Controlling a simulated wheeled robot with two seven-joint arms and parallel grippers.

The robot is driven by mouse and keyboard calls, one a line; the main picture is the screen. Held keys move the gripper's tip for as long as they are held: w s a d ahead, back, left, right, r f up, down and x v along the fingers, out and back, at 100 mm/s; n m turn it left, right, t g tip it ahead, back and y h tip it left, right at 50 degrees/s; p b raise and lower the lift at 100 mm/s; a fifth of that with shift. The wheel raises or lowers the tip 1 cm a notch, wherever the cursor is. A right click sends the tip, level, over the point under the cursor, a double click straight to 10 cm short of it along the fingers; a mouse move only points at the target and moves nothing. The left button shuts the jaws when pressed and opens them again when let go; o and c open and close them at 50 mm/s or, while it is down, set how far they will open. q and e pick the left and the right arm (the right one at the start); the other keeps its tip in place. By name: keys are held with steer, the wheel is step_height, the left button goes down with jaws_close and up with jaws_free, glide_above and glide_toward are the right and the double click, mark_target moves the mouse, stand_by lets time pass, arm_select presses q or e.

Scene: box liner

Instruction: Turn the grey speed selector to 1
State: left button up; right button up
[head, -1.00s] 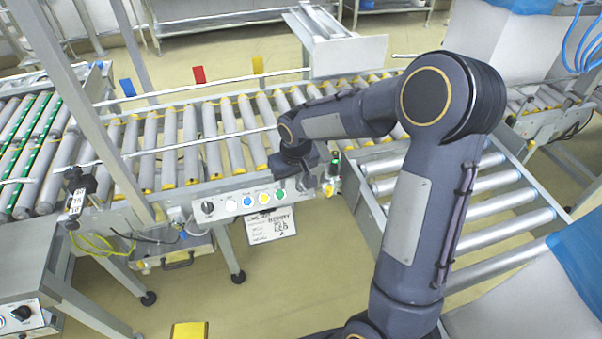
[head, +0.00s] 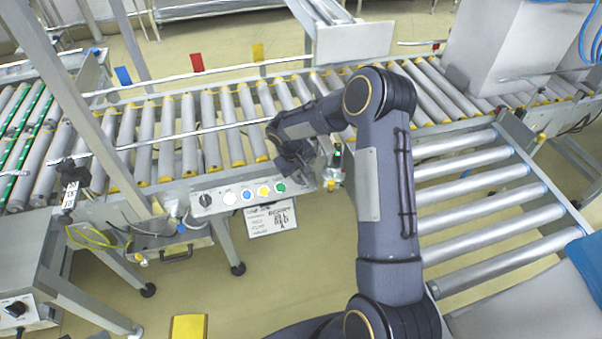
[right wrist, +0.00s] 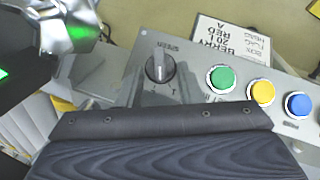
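The grey speed selector (right wrist: 160,66) sits on the control panel (right wrist: 195,100), beside the green button (right wrist: 222,78), in the right wrist view. Its raised grip runs nearly upright in the picture. Small marks lie around it, but I cannot read which number it points to. In the head view the selector is not clearly visible near my right gripper. My right gripper (head: 298,172) is over the right end of the panel, close to the green button (head: 280,187). Its fingers are not distinct, so its opening is unclear. My left gripper is not in view.
The panel also carries a black knob (head: 205,200) and white, blue and yellow buttons. A sign (head: 271,218) hangs below it. A roller conveyor (head: 183,130) runs behind. A small device with a green light (head: 337,158) stands right of my gripper.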

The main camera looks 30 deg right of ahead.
steer(key=c, duration=0.6)
steer(key=n+h+b, duration=0.1)
steer(key=f+n+h+b, duration=0.1)
steer(key=b, duration=0.1)
steer(key=shift+a, duration=0.4)
steer(key=shift+s+r+n+t+h+b, duration=0.15)
steer(key=shift+n+t+h+b, duration=0.15)
steer(key=shift+n+h+b, duration=0.35)
steer(key=shift+r, duration=0.15)
jaws_close()
steer(key=o, duration=0.6)
jaws_free()
steer(key=shift+s, duration=0.1)
steer(key=shift+f, duration=0.2)
steer(key=shift+r, duration=0.1)
